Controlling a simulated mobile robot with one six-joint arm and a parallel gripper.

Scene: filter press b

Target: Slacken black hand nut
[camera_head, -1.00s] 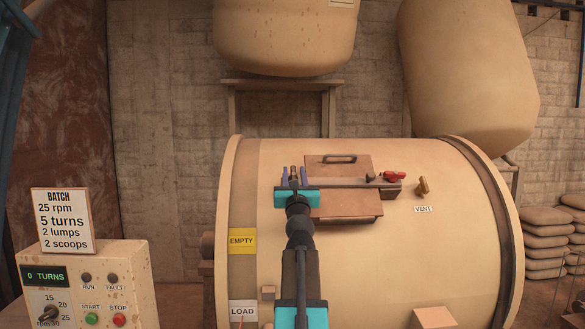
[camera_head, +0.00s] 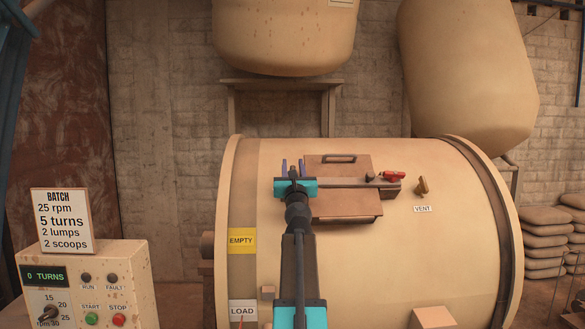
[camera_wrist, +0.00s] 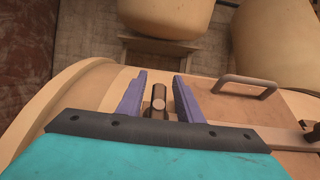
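My gripper (camera_head: 293,166) is over the left end of the hatch bar on the drum. Its two purple fingers also show in the wrist view (camera_wrist: 159,82). They stand apart, with a dark brown round-ended post (camera_wrist: 159,98) between them and gaps on both sides. The post's lower part is hidden by my gripper's body. A small dark knob (camera_head: 370,177) sits near the right end of the bar (camera_head: 345,185), beside a red handle (camera_head: 394,175). I cannot tell for sure which dark part is the black hand nut.
The hatch (camera_head: 345,204) has a handle (camera_head: 339,158) just right of my fingers. A brass vent fitting (camera_head: 422,186) is further right on the cream drum (camera_head: 440,250). A control box (camera_head: 125,275) stands at lower left.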

